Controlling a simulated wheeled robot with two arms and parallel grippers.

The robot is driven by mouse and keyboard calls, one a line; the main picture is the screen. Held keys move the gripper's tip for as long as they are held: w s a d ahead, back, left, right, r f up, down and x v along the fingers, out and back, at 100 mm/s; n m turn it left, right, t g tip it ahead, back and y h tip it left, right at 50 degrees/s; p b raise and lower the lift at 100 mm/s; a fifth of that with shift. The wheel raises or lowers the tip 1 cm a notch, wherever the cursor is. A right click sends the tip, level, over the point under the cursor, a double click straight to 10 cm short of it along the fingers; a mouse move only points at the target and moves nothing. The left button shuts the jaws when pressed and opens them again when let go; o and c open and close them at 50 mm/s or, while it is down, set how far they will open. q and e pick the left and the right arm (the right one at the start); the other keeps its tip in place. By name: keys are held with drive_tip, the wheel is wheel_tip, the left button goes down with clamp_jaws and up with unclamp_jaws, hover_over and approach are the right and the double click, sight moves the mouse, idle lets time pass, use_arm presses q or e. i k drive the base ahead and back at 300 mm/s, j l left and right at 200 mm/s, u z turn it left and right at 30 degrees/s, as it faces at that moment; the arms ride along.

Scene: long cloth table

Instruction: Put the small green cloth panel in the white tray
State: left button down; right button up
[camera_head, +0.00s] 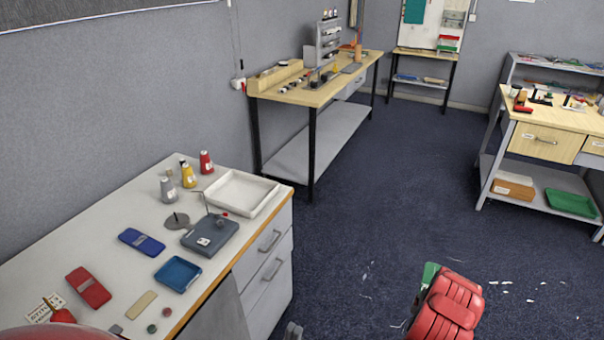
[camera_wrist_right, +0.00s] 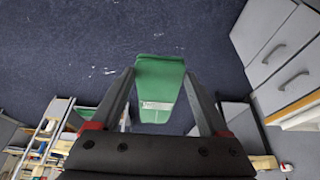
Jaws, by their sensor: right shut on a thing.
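The small green cloth panel shows in the head view (camera_head: 430,272), partly hidden behind my red right arm. In the right wrist view the panel (camera_wrist_right: 160,75) sits between the fingers of my right gripper (camera_wrist_right: 160,80), which is shut on it above the dark floor. The right gripper's fingers are hidden in the head view. The white tray (camera_head: 268,204) stands on the far right end of the white-topped table, left of the panel, and looks empty. Only a grey tip of my left gripper (camera_head: 293,331) shows at the bottom edge; its jaws are unclear.
The white-topped table (camera_head: 85,230) also holds several bottles, a grey device (camera_head: 210,236), a blue tray (camera_head: 177,274), a blue panel (camera_head: 141,242) and a red panel (camera_head: 88,287). Drawers (camera_head: 270,262) face the open floor. A wooden bench (camera_head: 325,92) stands farther back.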

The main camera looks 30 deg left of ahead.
sight(240, 195)
drive_tip(key=i+u, duration=0.1)
drive_tip(key=i, duration=0.7)
drive_tip(key=i+l, duration=0.15)
drive_tip(key=i, duration=0.6)
drive_tip(key=i+u, duration=0.4)
drive_tip(key=i+l+u, duration=0.1)
drive_tip(key=u, duration=0.25)
drive_tip(key=i+u, duration=0.1)
drive_tip(key=u, duration=0.75)
drive_tip(key=i+l+u, duration=0.1)
drive_tip(key=u, duration=0.3)
drive_tip(key=l+u, duration=0.15)
drive_tip(key=u, duration=0.25)
drive_tip(key=i+l+u, duration=0.1)
drive_tip(key=u, duration=0.35)
